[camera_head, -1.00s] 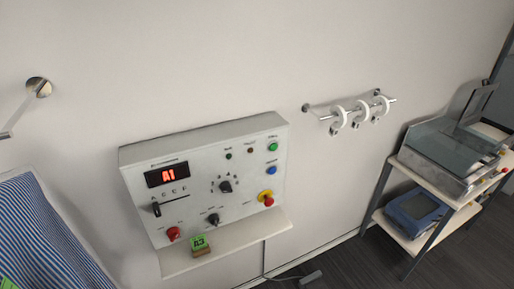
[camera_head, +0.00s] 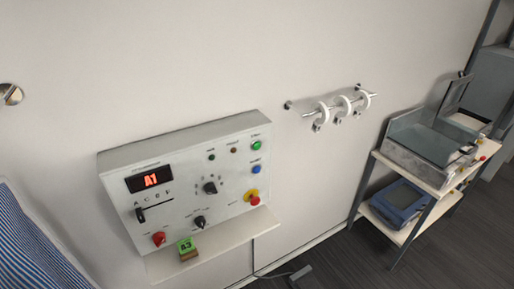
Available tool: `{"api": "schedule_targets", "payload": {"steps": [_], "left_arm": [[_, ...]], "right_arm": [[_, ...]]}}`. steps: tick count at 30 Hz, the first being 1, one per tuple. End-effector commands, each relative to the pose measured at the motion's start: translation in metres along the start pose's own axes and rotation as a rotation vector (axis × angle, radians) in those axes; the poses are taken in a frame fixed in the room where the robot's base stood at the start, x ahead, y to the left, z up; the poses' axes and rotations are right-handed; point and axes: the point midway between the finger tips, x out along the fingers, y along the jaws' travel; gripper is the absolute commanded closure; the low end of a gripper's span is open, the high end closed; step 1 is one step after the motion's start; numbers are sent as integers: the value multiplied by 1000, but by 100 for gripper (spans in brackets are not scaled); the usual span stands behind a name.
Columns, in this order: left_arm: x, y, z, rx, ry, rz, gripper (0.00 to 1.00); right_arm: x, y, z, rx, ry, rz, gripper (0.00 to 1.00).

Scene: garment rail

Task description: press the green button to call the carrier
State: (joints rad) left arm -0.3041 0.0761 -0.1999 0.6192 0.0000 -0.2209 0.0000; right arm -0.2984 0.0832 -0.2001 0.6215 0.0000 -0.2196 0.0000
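The green button (camera_head: 256,145) is at the upper right of a light grey control panel (camera_head: 228,185) on the wall. A blue button (camera_head: 256,169) sits below it, and a red mushroom button on a yellow base (camera_head: 252,197) is lower still. The panel's display (camera_head: 150,179) reads "A1" in red. A slider (camera_head: 140,214), dark knobs (camera_head: 210,188) and a red button (camera_head: 158,239) are also on its face. A small block with a green "A3" label (camera_head: 187,247) stands on the ledge below. Neither of my grippers is in view.
A rail with white rings (camera_head: 344,105) is on the wall right of the panel. A shelf unit (camera_head: 412,171) at the right carries a clear-sided box and a blue device (camera_head: 400,203). Blue striped fabric (camera_head: 30,245) hangs at the lower left. The wall before the panel is unobstructed.

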Motion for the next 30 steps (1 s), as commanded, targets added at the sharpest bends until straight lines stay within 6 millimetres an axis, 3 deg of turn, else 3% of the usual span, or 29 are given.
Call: {"api": "schedule_targets", "payload": {"steps": [5, 13, 18, 30], "left_arm": [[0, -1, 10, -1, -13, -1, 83], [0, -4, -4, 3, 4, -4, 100], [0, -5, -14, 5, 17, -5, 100], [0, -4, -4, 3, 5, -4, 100]], "right_arm": [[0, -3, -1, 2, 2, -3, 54], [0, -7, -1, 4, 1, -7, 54], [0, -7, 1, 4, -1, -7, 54], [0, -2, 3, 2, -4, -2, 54]]}}
